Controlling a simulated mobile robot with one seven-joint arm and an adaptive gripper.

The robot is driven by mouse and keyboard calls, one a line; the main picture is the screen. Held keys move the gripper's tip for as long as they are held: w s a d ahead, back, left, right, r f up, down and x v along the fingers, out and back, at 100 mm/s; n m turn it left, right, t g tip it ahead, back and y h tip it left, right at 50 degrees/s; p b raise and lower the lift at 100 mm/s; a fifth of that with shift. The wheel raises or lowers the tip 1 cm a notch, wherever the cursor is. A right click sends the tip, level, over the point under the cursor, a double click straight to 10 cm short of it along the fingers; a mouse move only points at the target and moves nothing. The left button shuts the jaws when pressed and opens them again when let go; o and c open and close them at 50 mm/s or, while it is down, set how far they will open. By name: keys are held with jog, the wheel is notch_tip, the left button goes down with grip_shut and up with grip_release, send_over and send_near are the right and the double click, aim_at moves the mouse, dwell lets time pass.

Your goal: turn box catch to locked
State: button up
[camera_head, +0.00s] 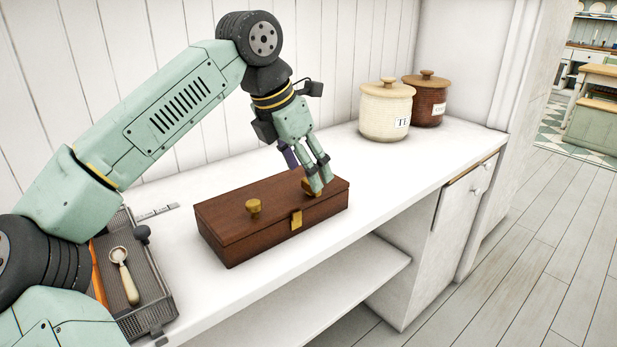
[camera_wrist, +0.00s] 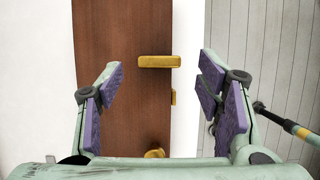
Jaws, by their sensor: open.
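A dark brown wooden box (camera_head: 270,232) with a shut lid stands on the white counter; its lid also shows in the wrist view (camera_wrist: 120,110). A brass bar (camera_wrist: 159,61), apparently the catch, lies across the box near its front edge. In the head view, the catch (camera_head: 307,187) is partly hidden by my fingers. A small brass plate (camera_head: 296,219) is on the box front, and a round brass knob (camera_head: 253,207) is on the left of the lid. My gripper (camera_head: 320,184) is open above the box's right end, its fingers on either side of the bar, apparently apart from it.
Two lidded jars, one cream (camera_head: 386,112) and one brown (camera_head: 426,100), stand at the back right. A grey tray (camera_head: 153,285) with a light-handled tool (camera_head: 125,275) is at the left. The counter (camera_head: 400,165) is clear right of the box. A plank wall rises behind.

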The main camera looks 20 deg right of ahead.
jog(key=shift+x, duration=1.5)
jog(key=c, duration=1.2)
jog(key=shift+o, duration=0.2)
